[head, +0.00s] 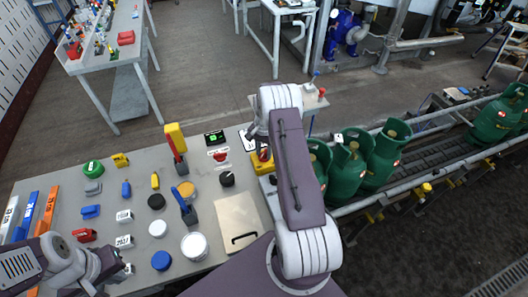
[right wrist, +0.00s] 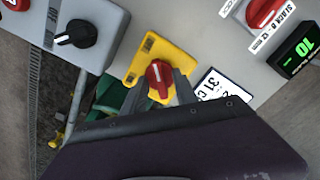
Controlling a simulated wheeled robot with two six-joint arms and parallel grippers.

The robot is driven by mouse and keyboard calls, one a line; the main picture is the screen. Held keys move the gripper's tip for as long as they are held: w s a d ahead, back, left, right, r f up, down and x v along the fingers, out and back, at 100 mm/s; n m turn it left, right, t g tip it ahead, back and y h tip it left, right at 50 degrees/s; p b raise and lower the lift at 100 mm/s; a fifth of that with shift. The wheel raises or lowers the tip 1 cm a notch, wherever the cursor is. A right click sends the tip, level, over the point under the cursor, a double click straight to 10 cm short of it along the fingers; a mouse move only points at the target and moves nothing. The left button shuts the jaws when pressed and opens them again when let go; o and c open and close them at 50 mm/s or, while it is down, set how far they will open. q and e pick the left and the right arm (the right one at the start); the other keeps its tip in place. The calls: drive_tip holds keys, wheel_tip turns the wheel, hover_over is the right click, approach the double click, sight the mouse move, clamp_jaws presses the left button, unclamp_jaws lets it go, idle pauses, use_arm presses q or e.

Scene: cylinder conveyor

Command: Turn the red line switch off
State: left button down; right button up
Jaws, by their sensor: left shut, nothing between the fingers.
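The red line switch is a red rotary knob (right wrist: 160,80) on a yellow plate (right wrist: 170,55), in the middle of the right wrist view. In the head view its yellow plate (head: 261,163) shows beside my right arm, which hides part of it. My right gripper (right wrist: 160,90) is at the switch, with its grey fingers apart on either side of the knob. I cannot tell whether they touch it. My left gripper (head: 112,274) is low at the left of the head view, shut and empty, far from the switch.
A black knob (right wrist: 76,33) on a grey box, a red button (right wrist: 264,12) and a green display (right wrist: 300,48) flank the switch. The table (head: 60,180) holds several blocks, tools and discs. Green cylinders (head: 345,170) stand on the conveyor (head: 430,155) at the right.

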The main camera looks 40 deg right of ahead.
sight(264, 153)
wheel_tip(264, 153, up, 9)
drive_tip(key=shift+b, duration=0.75)
